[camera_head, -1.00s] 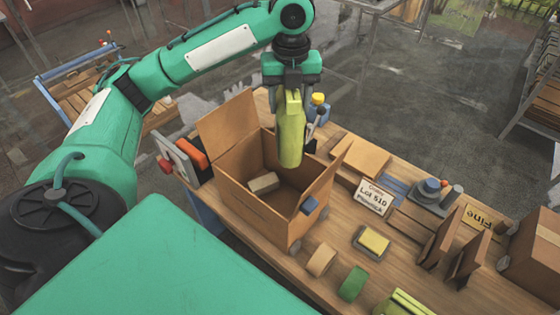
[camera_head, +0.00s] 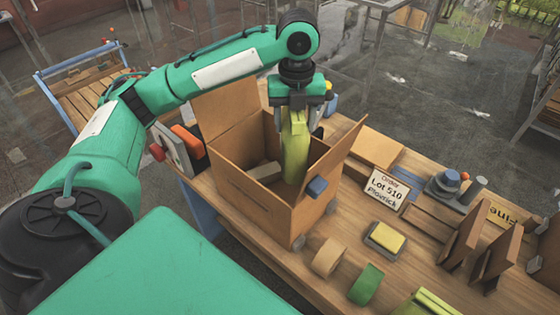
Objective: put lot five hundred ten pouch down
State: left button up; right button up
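A yellow-green pouch (camera_head: 296,155) hangs upright from my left gripper (camera_head: 297,108), which is shut on its top end. The pouch's lower part is inside the open cardboard box (camera_head: 250,200). I cannot tell whether its bottom touches the box floor. A small grey-tan block (camera_head: 265,171) lies in the box, left of the pouch. A white card (camera_head: 387,190) reading "Lot 510" stands on the table right of the box. My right gripper is not in view.
The box flaps stand open, with a blue piece (camera_head: 317,186) on the right one. Upright brown dividers (camera_head: 463,243) stand at right.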

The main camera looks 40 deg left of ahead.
pick_arm(q)
notch_tip(320, 180, down, 19)
jog(key=p, duration=0.2)
jog(key=shift+f, duration=0.15)
jog(key=shift+s+f, duration=0.1)
jog(key=o, duration=1.5)
notch_tip(320, 180, up, 11)
jog(key=shift+f+b, duration=0.1)
jog(key=shift+b, duration=0.75)
jog(key=shift+r, duration=0.75)
